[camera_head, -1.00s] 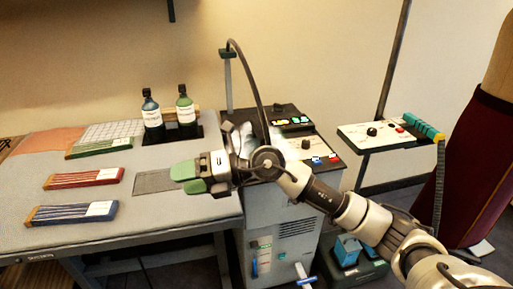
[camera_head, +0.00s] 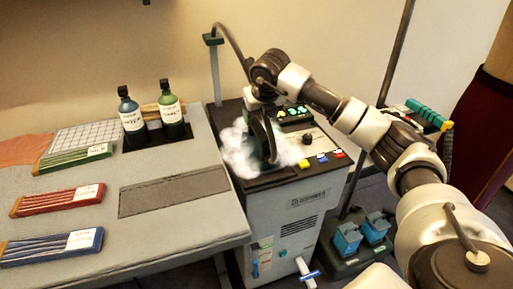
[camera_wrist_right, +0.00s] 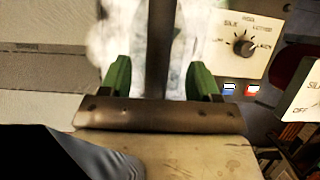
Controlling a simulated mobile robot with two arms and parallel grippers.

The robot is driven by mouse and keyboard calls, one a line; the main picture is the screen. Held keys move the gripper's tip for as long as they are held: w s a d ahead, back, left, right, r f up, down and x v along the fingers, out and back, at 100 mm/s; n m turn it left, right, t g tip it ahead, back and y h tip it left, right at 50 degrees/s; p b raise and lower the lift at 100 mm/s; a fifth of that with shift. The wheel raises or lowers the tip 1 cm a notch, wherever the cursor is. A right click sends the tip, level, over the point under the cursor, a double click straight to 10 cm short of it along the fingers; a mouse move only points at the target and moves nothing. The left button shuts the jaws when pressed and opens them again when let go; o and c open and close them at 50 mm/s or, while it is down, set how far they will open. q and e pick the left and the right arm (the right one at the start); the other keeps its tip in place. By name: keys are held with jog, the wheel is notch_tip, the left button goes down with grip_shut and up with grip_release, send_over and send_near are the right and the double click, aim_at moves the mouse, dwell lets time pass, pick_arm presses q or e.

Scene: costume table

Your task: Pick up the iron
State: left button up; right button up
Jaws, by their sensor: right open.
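The iron (camera_head: 266,145) stands on top of the grey steam station at centre, partly hidden by my right gripper and wrapped in white steam (camera_head: 238,155). My right gripper is over it, and the jaws show best in the right wrist view (camera_wrist_right: 158,82). The two green fingers are apart. A dark upright bar (camera_wrist_right: 160,45), likely part of the iron, passes between them with gaps on both sides. I cannot see any contact. My left gripper is out of view.
The steam station (camera_head: 297,205) has a control panel with a knob and coloured buttons. A grey table (camera_head: 165,240) at left holds bottles (camera_head: 133,122) and colored packs (camera_head: 60,200). A black hose (camera_head: 228,40) rises behind the iron. A stand with a panel is at right.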

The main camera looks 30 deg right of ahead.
aim_at(258, 124)
jog(key=p+x, duration=0.1)
jog(key=x, duration=0.4)
jog(key=shift+s+a+f, duration=0.1)
jog(key=shift+f, duration=0.2)
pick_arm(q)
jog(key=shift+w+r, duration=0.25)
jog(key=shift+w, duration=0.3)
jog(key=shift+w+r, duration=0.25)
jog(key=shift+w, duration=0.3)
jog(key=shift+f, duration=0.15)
pick_arm(e)
jog(key=shift+f, duration=0.2)
jog(key=shift+c, duration=0.4)
grip_shut()
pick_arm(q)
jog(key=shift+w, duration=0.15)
pick_arm(e)
jog(key=shift+r, duration=0.1)
